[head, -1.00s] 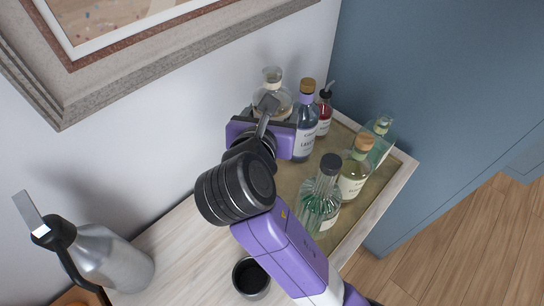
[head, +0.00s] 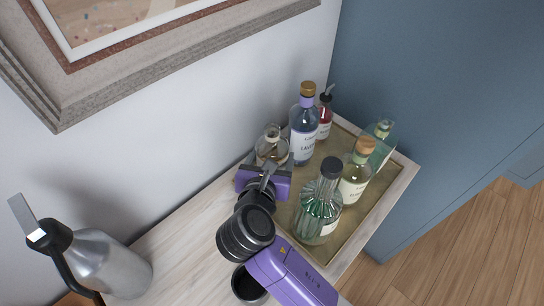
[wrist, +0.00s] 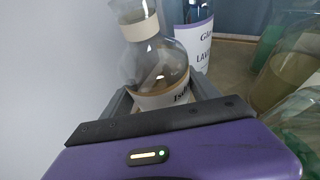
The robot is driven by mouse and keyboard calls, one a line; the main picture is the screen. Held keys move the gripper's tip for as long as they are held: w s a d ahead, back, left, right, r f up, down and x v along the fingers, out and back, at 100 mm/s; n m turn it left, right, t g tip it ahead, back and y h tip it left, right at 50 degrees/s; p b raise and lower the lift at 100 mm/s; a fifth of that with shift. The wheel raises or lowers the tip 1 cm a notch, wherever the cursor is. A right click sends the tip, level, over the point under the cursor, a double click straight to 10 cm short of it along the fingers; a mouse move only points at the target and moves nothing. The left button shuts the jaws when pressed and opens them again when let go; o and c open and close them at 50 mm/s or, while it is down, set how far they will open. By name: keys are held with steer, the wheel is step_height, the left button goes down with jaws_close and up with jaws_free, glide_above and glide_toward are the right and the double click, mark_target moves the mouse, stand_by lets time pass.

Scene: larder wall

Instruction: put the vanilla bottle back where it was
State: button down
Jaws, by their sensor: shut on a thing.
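A clear, round-bodied bottle (head: 272,147) with a pale band at its neck and brownish contents is in my gripper (head: 270,166), at the back left corner of the tray (head: 367,226). In the wrist view the bottle (wrist: 155,62) sits upright between the fingers, its label partly hidden and turned to the right. I cannot read the word vanilla on it. My gripper (wrist: 160,98) is shut on its body. The bottle's base is hidden, so I cannot tell whether it touches the tray.
A blue lavender bottle (head: 303,133) stands just right of the held one, with a red bottle (head: 325,115) behind. A ribbed green bottle (head: 318,215), a yellowish bottle (head: 356,175) and a teal bottle (head: 381,145) fill the right side.

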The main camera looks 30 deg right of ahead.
stand_by(0.3)
steer(key=shift+c, duration=1)
jaws_free()
steer(key=shift+f, duration=0.1)
steer(key=v, duration=1.2)
steer(key=shift+s+a, duration=0.1)
